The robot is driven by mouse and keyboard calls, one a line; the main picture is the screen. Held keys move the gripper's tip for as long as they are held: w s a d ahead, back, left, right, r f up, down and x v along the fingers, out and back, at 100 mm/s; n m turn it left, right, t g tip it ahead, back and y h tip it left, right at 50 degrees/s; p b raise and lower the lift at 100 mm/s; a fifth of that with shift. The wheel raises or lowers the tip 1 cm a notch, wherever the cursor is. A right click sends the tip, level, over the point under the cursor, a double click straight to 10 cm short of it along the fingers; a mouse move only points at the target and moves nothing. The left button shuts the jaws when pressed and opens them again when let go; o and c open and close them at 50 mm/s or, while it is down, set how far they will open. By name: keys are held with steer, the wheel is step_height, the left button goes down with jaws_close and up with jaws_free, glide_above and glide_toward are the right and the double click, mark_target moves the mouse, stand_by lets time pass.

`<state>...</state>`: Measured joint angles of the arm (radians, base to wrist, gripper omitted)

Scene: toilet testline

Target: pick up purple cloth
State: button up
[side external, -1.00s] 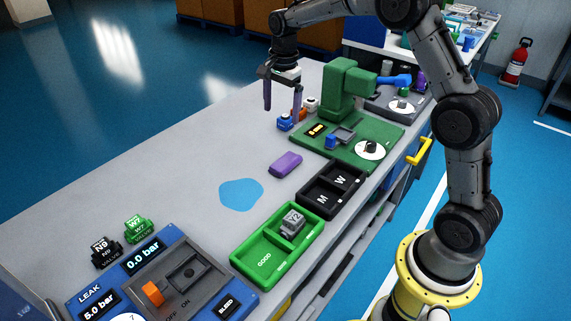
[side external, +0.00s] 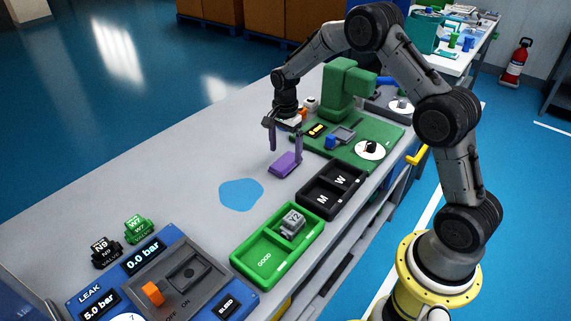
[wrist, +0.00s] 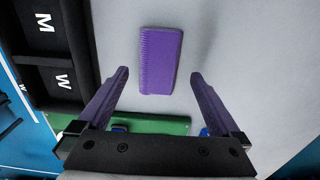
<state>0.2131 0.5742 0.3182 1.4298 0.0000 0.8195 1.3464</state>
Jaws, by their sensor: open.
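The purple cloth (side external: 285,164) is a small folded rectangular block lying flat on the grey bench, left of the black M/W tray. In the wrist view the cloth (wrist: 160,60) has a ribbed surface and lies beyond the fingertips, centred between them. My gripper (side external: 286,151) is open and empty, low over the bench by the cloth. Its purple fingers (wrist: 159,73) stand wide apart, one to each side of the cloth's line. In the side view the fingers overlap the cloth's edge, so I cannot tell if they touch it.
The black M/W tray (side external: 313,203) stands close beside the cloth. A green GOOD tray (side external: 243,254) holds a grey valve (side external: 292,222). A green press station (side external: 372,135) is behind the gripper. A blue patch (side external: 241,194) marks the bench at front left, with clear room around it.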

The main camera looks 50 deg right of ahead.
mark_target(286, 161)
steer(key=shift+s+f, duration=0.1)
steer(key=shift+f, duration=1.65)
steer(key=c, duration=1.3)
steer(key=shift+o, duration=0.2)
steer(key=shift+r, duration=0.1)
